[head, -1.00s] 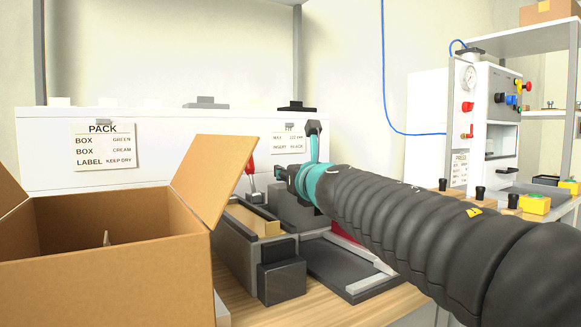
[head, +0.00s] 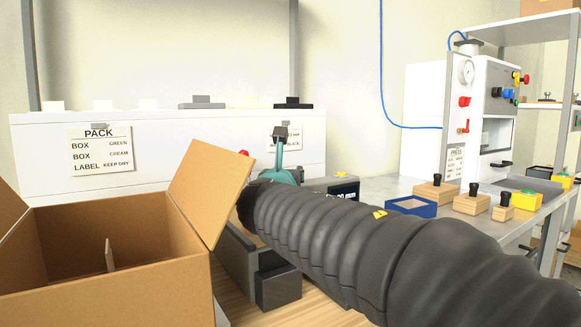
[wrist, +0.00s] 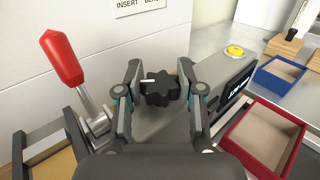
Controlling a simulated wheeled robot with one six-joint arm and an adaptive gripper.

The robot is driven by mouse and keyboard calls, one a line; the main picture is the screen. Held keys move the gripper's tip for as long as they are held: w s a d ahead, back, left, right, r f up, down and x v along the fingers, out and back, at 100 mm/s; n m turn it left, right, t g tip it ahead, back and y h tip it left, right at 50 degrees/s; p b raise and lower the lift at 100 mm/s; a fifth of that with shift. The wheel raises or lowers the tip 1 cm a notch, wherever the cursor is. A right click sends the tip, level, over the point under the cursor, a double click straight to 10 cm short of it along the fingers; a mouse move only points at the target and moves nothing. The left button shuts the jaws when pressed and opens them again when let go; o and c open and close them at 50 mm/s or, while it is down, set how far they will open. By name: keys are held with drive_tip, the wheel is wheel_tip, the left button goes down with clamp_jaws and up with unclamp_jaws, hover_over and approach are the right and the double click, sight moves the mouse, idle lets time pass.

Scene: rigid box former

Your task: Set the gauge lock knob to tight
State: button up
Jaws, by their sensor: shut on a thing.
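The gauge lock knob (wrist: 160,88) is a black star-shaped knob with a white pointer mark, which points left in the wrist view. It sits on the grey gauge body (wrist: 205,80), whose dark display also shows in the head view (head: 345,190). My gripper (wrist: 160,80) is shut on the knob, one finger on its left side and one on its right. In the head view my arm hides the knob and the fingers; only a teal part of my gripper (head: 290,172) shows.
A red-handled lever (wrist: 62,58) stands left of my gripper. A red tray (wrist: 265,135) and a blue tray (wrist: 278,75) lie to the right. An open cardboard box (head: 110,270) stands at the front left. A white panel (head: 200,135) rises behind.

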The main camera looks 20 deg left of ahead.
drive_tip(key=shift+m+h+p, duration=0.3)
drive_tip(key=shift+m+h, duration=0.3)
drive_tip(key=shift+h, duration=0.4)
drive_tip(key=o, duration=1.2)
drive_tip(key=shift+y, duration=0.3)
